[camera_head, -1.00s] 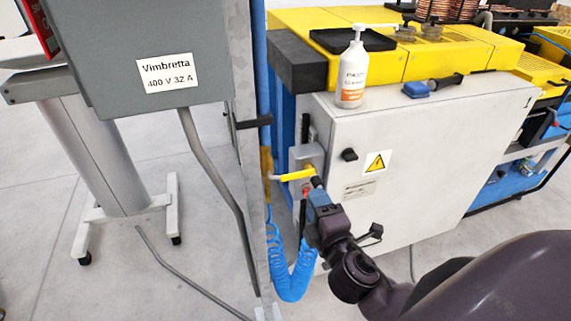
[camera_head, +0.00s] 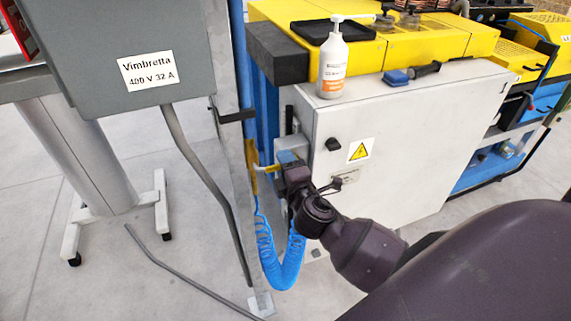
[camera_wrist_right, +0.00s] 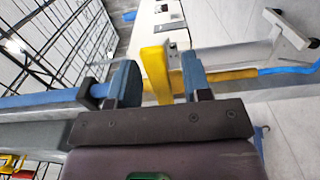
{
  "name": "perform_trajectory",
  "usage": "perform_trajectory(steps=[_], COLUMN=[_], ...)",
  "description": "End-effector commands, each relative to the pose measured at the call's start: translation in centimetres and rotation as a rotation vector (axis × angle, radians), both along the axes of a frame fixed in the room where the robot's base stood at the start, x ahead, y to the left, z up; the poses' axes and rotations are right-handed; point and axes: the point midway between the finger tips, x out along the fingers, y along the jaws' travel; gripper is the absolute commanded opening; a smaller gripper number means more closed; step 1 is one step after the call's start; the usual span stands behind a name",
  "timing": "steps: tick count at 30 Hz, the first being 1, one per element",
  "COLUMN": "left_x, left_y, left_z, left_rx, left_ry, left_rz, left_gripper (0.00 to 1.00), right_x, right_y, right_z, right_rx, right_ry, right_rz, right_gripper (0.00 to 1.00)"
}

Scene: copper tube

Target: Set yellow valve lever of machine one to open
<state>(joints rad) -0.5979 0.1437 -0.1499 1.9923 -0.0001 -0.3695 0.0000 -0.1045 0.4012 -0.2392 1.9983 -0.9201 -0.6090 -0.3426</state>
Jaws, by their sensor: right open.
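The yellow valve lever (camera_head: 267,169) is at the left side of the grey-white machine cabinet, mostly hidden behind my right gripper in the head view. My right gripper (camera_head: 287,160) is at the lever, in front of the cabinet's left edge. In the right wrist view, the yellow lever (camera_wrist_right: 155,72) stands between the two blue-grey fingers of my open right gripper (camera_wrist_right: 159,82). Gaps show between the lever and both fingers there. Contact deeper in cannot be told. My left gripper is not in view.
The cabinet (camera_head: 410,150) carries a white pump bottle (camera_head: 332,65) and a blue-headed brush (camera_head: 397,78). A coiled blue hose (camera_head: 287,265) hangs below the gripper. A grey post (camera_head: 235,180) and the grey Vimbretta box (camera_head: 130,50) stand to the left.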

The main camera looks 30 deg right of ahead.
Motion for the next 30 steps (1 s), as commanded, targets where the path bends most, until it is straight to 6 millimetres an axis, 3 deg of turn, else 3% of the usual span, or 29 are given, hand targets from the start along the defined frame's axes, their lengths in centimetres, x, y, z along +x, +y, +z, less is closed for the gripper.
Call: perform_trajectory(steps=[7,16,30], left_x=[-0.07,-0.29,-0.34], left_y=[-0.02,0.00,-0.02], left_z=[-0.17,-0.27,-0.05], left_rx=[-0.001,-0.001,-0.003], left_ry=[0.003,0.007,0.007], left_rz=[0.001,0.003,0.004], left_gripper=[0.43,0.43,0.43], right_x=[0.08,0.06,0.04], right_y=[-0.03,-0.01,-0.63], right_z=[-0.01,-0.01,0.12], right_rx=[0.000,0.000,-0.016], right_ry=[0.000,0.000,0.004], right_rz=[0.000,0.000,-0.001], right_gripper=[0.45,0.00,0.00])
